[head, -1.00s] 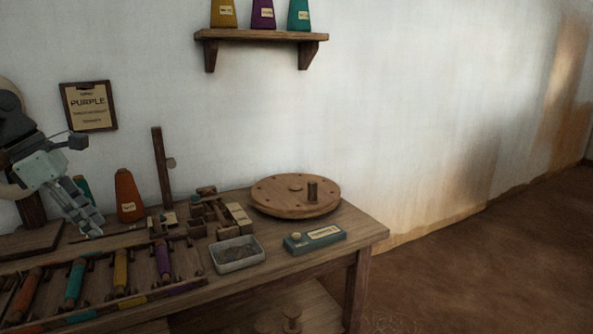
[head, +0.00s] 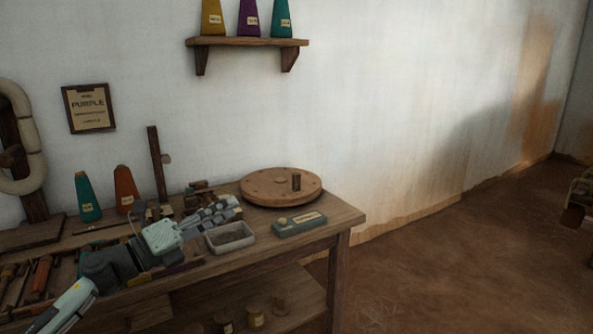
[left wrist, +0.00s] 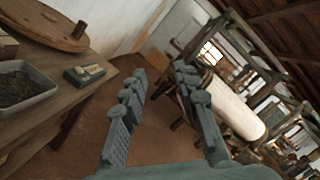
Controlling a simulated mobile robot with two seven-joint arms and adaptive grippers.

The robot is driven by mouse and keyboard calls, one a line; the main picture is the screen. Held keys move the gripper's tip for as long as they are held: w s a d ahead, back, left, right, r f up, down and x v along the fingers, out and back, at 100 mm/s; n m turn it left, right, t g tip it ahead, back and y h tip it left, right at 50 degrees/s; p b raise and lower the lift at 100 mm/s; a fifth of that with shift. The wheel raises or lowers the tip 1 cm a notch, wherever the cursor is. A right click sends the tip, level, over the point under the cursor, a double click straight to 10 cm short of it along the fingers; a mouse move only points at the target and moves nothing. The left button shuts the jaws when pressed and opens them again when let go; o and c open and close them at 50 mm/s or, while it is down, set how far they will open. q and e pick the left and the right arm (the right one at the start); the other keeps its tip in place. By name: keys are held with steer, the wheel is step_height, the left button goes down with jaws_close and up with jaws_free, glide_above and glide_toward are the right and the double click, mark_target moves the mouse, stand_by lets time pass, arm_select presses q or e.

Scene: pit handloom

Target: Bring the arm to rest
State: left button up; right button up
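My left arm reaches in from the lower left of the head view. Its grey-green left gripper (head: 228,206) hangs over the bench beside the grey metal tray (head: 230,237), pointing right. In the left wrist view the gripper (left wrist: 160,75) has its two fingers spread apart, with only floor and distant room between them. It holds nothing. It covers part of the bobbin rack and the small wooden parts behind it. My right gripper is out of view.
The wooden bench (head: 345,217) carries a round wooden disc (head: 257,188), a teal box (head: 290,229), and teal (head: 88,200) and orange (head: 126,190) cones. A shelf (head: 240,42) hangs above. A loom with a white roll (left wrist: 230,108) stands beyond.

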arm_select(q)
steer(key=s+a+f+n+t+y, duration=0.1)
steer(key=a+f+n+t+y, duration=0.1)
steer(key=a+f+n+y, duration=0.6)
steer(key=s+a+f+n+t+y, duration=0.1)
steer(key=f+n+t+y, duration=0.35)
steer(key=n, duration=0.75)
steer(key=s+a+f+n+g+y+p, duration=0.1)
steer(key=s+a+f+n+g+y, duration=0.1)
steer(key=s+f+n+g, duration=0.35)
steer(key=s+a+f+n+g+y, duration=0.3)
steer(key=s+f, duration=0.3)
steer(key=f, duration=0.5)
steer(key=s+f+n+g, duration=0.1)
steer(key=s+f+g, duration=0.1)
steer(key=s+f, duration=0.2)
steer(key=s+d+f+n+g+h, duration=0.1)
steer(key=s+f+n+g, duration=0.1)
steer(key=s, duration=0.8)
steer(key=s+d+f+n+g, duration=0.1)
steer(key=s+f+n+g, duration=0.1)
steer(key=s+f+g, duration=0.2)
steer(key=s+f, duration=0.2)
steer(key=s, duration=0.1)
steer(key=shift+s+d+f, duration=0.2)
steer(key=shift+s+f, duration=0.1)
steer(key=shift+s, duration=0.1)
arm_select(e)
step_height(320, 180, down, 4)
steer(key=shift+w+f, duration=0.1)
